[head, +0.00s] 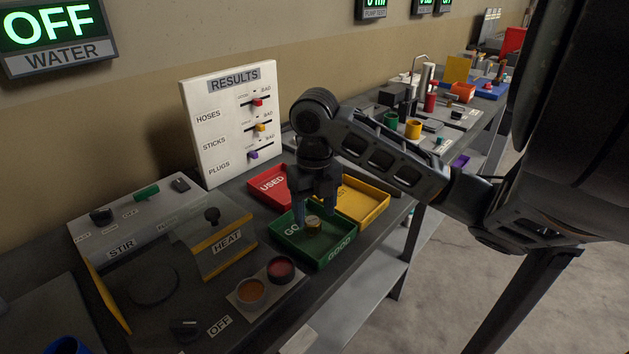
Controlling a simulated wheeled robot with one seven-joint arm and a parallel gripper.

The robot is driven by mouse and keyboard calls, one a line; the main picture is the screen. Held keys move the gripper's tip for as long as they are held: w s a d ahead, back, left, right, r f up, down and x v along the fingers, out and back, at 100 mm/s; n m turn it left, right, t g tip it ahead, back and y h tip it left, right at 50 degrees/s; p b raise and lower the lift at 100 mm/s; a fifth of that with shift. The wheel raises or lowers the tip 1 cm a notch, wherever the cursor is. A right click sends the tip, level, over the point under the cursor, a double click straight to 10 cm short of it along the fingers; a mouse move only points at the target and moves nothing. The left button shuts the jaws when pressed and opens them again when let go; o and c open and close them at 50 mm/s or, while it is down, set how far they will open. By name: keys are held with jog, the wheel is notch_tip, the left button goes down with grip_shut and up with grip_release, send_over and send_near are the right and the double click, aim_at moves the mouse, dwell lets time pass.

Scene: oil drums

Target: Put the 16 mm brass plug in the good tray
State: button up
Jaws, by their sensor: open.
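The brass plug (313,224) is a small gold-coloured cylinder. It shows over the green good tray (335,255), which is marked GOOD on its front wall. My gripper (315,216) points down over this tray, its jaws open around or just behind the plug. I cannot tell whether the plug rests on the tray floor or whether a finger touches it. The plug's size cannot be read.
A red tray (268,184) marked USED and a yellow tray (366,204) adjoin the green one. The white RESULTS board (232,122) stands behind. More items crowd the bench beyond my arm.

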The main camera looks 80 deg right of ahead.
aim_at(314, 223)
notch_tip(314, 223, up, 9)
jog(key=shift+p, duration=0.35)
